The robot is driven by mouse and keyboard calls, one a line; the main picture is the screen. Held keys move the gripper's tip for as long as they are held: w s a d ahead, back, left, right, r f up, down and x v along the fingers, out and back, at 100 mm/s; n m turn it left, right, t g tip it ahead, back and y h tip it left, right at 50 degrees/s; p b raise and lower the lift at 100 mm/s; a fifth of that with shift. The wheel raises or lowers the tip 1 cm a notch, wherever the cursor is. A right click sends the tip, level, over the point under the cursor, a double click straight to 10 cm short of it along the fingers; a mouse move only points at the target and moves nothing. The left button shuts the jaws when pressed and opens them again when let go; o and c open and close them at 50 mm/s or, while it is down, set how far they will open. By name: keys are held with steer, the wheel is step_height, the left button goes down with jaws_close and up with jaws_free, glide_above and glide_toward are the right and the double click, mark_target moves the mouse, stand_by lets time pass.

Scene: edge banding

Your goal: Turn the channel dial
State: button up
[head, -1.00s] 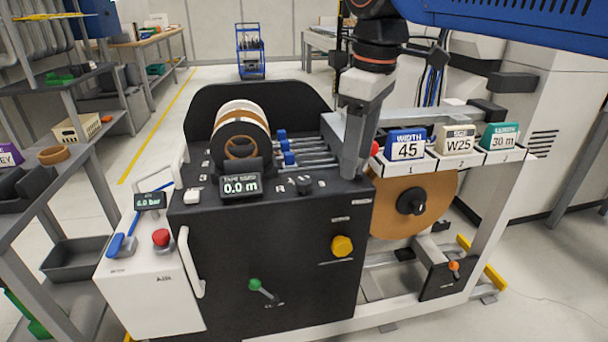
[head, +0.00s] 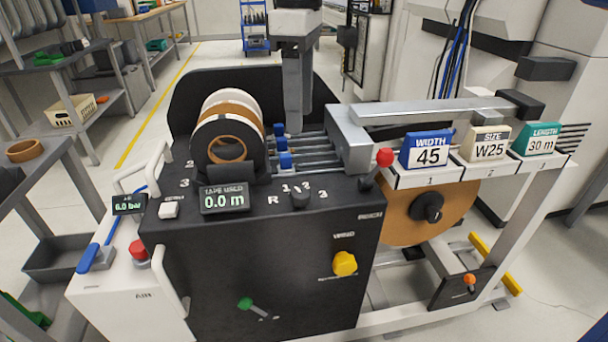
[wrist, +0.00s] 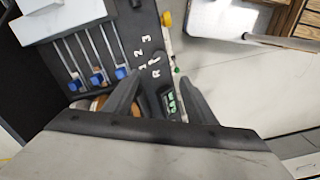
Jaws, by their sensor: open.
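The channel dial (head: 299,198) is a small black knob on the black top panel of the machine, with the marks R, 1, 2 and 3 around it. I cannot tell which mark it points at. My gripper (head: 298,128) hangs pointing down, beyond the dial in the head view, by the slider rods and apart from the dial. In the wrist view my gripper (wrist: 161,80) shows two dark fingers spread apart with nothing between them.
Blue sliders (head: 285,160) on rods and a tape roll (head: 227,140) stand behind the panel. A display (head: 225,198) reads 0.0 m. A red-knobbed lever (head: 384,157) rises right of the dial, near the WIDTH 45 block (head: 426,150). A yellow knob (head: 344,263) is on the front.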

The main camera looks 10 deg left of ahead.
mark_target(301, 192)
step_height(301, 192, down, 17)
steer(key=shift+f, duration=0.2)
stand_by(0.5)
steer(key=shift+c, duration=0.6)
steer(key=c, duration=0.9)
